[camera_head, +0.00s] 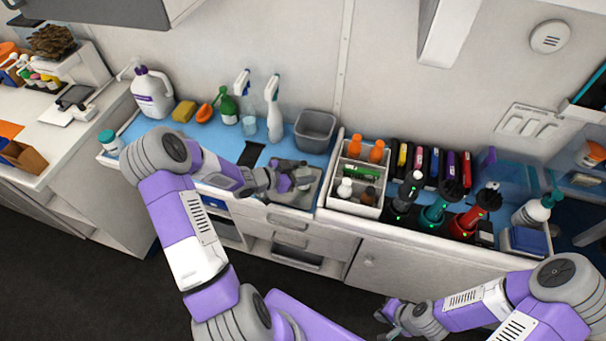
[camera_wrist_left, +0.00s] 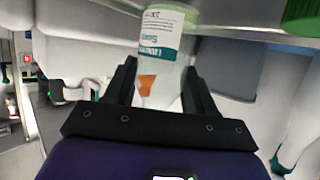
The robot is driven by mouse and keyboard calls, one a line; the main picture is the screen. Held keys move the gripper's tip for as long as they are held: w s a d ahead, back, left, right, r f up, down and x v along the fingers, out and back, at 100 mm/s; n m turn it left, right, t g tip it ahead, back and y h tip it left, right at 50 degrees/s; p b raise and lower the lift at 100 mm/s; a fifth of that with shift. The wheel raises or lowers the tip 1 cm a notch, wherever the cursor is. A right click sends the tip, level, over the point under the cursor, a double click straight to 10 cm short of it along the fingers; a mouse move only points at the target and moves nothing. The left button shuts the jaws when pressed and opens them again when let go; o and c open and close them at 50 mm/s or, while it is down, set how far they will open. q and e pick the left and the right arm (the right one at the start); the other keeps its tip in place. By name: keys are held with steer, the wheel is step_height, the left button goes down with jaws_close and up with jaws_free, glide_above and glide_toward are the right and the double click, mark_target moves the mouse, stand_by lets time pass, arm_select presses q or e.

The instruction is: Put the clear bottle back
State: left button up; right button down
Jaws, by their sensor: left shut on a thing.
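The clear bottle (camera_wrist_left: 163,60) with a white and teal label sits between the two dark fingers of my left gripper (camera_wrist_left: 162,88) in the left wrist view. Its label text appears upside down, and an orange patch shows through its lower part. In the head view my left gripper (camera_head: 298,180) is at the counter's front, over a grey tray (camera_head: 296,198); the bottle cannot be made out clearly there. My right gripper (camera_head: 386,318) is low in front of the cabinets, apart from the counter, and its fingers are too small to judge.
A white divided caddy (camera_head: 335,203) with bottles stands right of the tray, and a grey bin (camera_head: 315,131) stands behind. Spray bottles (camera_head: 273,112), a white jug (camera_head: 152,92) and a green bottle (camera_head: 228,106) line the back. Clippers (camera_head: 435,210) stand farther right. The blue mat (camera_head: 205,128) has free room.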

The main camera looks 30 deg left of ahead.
arm_select(q)
steer(key=shift+f, duration=0.25)
steer(key=o, duration=0.6)
steer(key=shift+f, duration=0.1)
steer(key=o, duration=0.4)
steer(key=shift+o, duration=0.2)
steer(key=shift+r, duration=0.2)
steer(key=shift+s+a+r, duration=0.2)
steer(key=shift+s+a, duration=0.05)
steer(key=p+v, duration=0.2)
steer(key=v, duration=0.9)
steer(key=shift+s, duration=0.1)
